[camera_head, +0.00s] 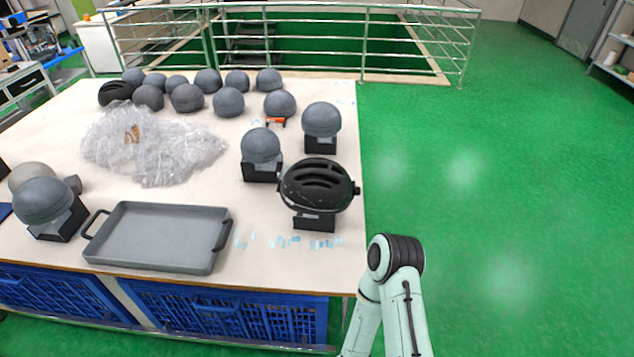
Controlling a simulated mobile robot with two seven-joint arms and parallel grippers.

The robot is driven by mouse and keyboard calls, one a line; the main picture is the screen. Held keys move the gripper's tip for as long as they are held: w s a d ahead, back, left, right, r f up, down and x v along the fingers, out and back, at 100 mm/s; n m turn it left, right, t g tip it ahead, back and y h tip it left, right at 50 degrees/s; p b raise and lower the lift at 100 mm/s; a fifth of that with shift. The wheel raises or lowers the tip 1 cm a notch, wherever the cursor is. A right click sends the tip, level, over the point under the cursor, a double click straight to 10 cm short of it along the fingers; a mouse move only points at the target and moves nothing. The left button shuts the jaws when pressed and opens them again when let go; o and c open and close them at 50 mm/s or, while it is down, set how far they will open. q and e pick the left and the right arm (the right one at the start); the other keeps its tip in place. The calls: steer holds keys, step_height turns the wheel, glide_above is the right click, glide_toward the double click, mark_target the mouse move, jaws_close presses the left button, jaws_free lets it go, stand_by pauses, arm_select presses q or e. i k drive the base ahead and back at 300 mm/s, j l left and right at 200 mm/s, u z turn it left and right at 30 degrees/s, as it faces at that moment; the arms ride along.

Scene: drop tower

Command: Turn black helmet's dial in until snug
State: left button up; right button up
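The black helmet (316,184) sits on a grey headform in a black stand (314,220), near the right front part of the table. Its vents face up and a strap or band runs around its lower edge. The dial cannot be made out at this size. One of my arms rises from the bottom right, in front of the table's right edge, with its black-capped joint at the top. No gripper shows on it. Neither my left nor my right gripper is in view.
A grey tray (160,264) lies at the table's front left, behind it clear plastic wrap (180,150). Grey headforms on stands (261,146) (321,121) stand behind the helmet. Several grey balls and another black helmet (116,91) line the back. Green floor right of the table is free.

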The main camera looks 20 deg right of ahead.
mark_target(317, 185)
steer(key=k+l+z, duration=0.15)
steer(key=l, duration=0.35)
steer(key=l+z, duration=0.15)
steer(key=l, duration=0.4)
steer(key=k+l+z, duration=0.15)
steer(key=l, duration=0.35)
steer(key=i+l+u, duration=0.1)
steer(key=u, duration=0.3)
steer(key=l+u, duration=0.15)
steer(key=u, duration=0.25)
steer(key=i+l+u, duration=0.1)
steer(key=u, duration=0.25)
steer(key=l+u, duration=0.3)
steer(key=l, duration=0.25)
steer(key=i+l+u, duration=0.1)
steer(key=l+u, duration=0.2)
steer(key=l, duration=0.3)
steer(key=l+u, duration=0.15)
steer(key=l, duration=0.95)
steer(key=k, duration=0.1)
